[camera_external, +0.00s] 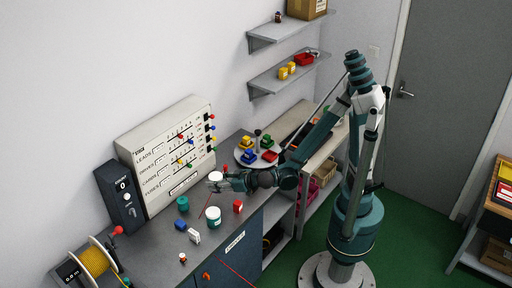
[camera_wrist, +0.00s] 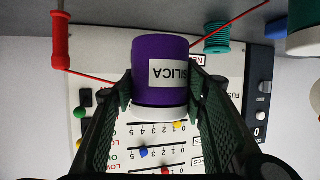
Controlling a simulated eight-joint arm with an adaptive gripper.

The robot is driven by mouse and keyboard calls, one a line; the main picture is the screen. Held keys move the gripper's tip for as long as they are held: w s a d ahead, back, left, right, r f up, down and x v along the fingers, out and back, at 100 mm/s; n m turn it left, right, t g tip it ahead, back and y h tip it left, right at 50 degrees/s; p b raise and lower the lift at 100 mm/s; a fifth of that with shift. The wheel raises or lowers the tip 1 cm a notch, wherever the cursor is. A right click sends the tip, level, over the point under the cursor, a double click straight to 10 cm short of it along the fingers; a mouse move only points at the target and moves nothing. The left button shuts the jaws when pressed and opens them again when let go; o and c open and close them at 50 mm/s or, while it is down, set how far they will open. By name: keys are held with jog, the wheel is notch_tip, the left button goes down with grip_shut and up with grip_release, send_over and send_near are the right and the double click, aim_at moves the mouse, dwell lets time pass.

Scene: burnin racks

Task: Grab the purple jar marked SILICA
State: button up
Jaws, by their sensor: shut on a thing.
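The purple jar (camera_wrist: 162,58) fills the middle of the wrist view, its SILICA label upside down there and its white lid (camera_wrist: 160,110) toward the bottom. The fingers of my gripper (camera_wrist: 160,92) are shut on its two sides. In the external view my gripper (camera_external: 214,183) holds above the workbench, in front of the labelled board. A white round top, apparently the jar's lid, shows at the fingertips; the purple body is hidden or too small to make out there.
On the bench (camera_external: 160,252) below stand a teal jar with a white lid (camera_external: 213,217), a teal spool (camera_external: 183,204), a red item (camera_external: 238,206), a blue block (camera_external: 181,225) and a white item (camera_external: 194,237). The pegged board (camera_external: 165,150) stands behind. A red thread runs nearby.

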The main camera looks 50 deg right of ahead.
aim_at(215, 176)
jog(key=shift+r, duration=1.15)
